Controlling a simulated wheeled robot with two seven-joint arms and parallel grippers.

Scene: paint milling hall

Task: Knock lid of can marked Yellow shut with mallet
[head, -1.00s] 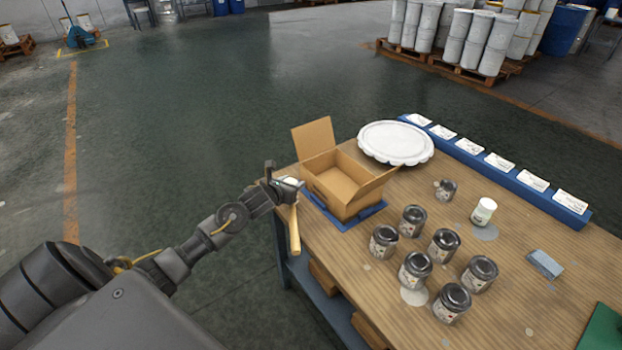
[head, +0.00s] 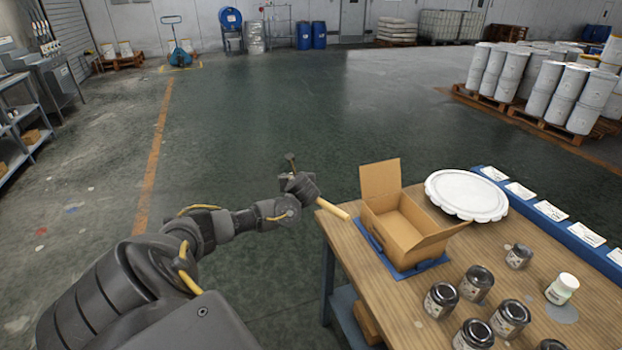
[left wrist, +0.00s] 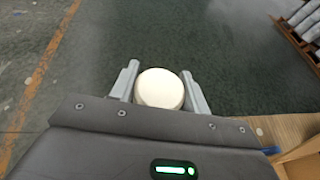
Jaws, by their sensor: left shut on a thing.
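My left gripper (head: 300,186) is shut on the mallet, left of the table's near-left corner. The mallet's pale wooden handle (head: 333,208) sticks out from it, slanting down to the right. In the left wrist view a round cream end of the mallet (left wrist: 160,89) sits between the two fingers. Several dark-lidded cans with white labels stand on the table at lower right, among them one can (head: 440,300), another can (head: 476,283) and a can farther back (head: 518,256). The labels are too small to read, so I cannot tell which is Yellow. My right gripper is not in view.
An open cardboard box (head: 418,238) on a blue mat stands at the table's left end, between my gripper and the cans. Behind it are a white scalloped plate (head: 466,194) and a blue card rail (head: 550,227). A white jar (head: 562,288) stands right of the cans.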

